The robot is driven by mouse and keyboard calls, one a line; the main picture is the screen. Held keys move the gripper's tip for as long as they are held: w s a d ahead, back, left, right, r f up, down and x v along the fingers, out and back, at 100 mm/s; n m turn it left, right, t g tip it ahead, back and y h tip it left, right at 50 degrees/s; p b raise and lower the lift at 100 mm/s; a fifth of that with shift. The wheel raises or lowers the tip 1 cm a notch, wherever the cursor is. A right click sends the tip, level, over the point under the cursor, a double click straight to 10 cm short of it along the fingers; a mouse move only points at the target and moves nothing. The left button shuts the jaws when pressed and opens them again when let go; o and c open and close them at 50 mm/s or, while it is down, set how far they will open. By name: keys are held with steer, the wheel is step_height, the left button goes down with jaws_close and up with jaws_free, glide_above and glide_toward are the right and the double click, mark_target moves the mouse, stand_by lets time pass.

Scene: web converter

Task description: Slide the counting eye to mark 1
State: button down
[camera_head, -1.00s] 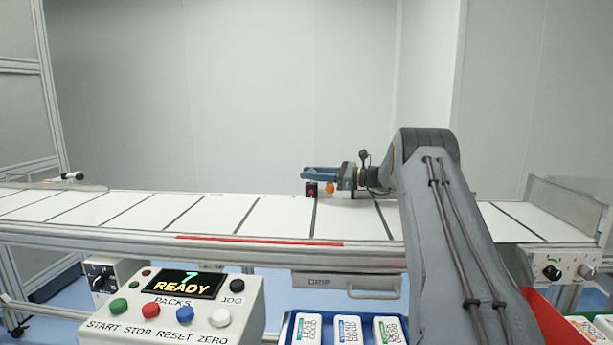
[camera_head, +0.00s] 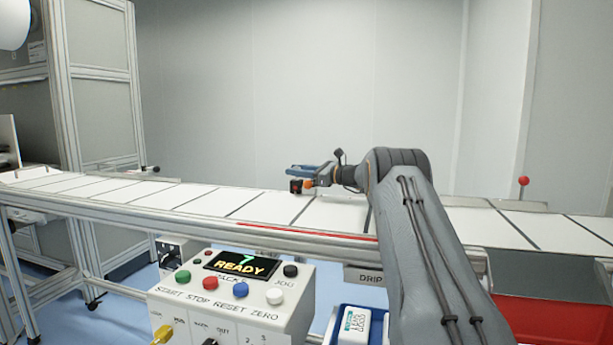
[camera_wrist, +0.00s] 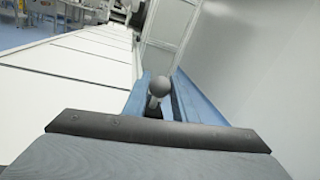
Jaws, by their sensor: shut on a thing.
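The counting eye, seemingly the small dark box with a red patch (camera_head: 296,187), is at the far side of the white web (camera_head: 335,212). An orange knob (camera_head: 309,183) shows beside it. My gripper (camera_head: 300,170) reaches over the web from the right, its blue fingers just above the box. In the wrist view, my gripper's blue fingers (camera_wrist: 158,95) are shut on a grey ball-ended knob (camera_wrist: 157,86). No mark number can be read in either view, and my arm hides part of the web.
The control box (camera_head: 235,290) in front reads 7 READY above several coloured buttons. A red strip (camera_head: 300,231) runs along the near rail. A red bin (camera_head: 555,315) and a blue tray (camera_head: 333,325) stand at front right. A tall framed cabinet (camera_head: 105,90) is at left.

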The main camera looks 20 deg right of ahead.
steer(key=shift+w+a, duration=0.25)
steer(key=c, duration=1.5)
jaws_free()
steer(key=shift+o, duration=0.2)
steer(key=shift+v, duration=3.9)
steer(key=shift+r, duration=0.1)
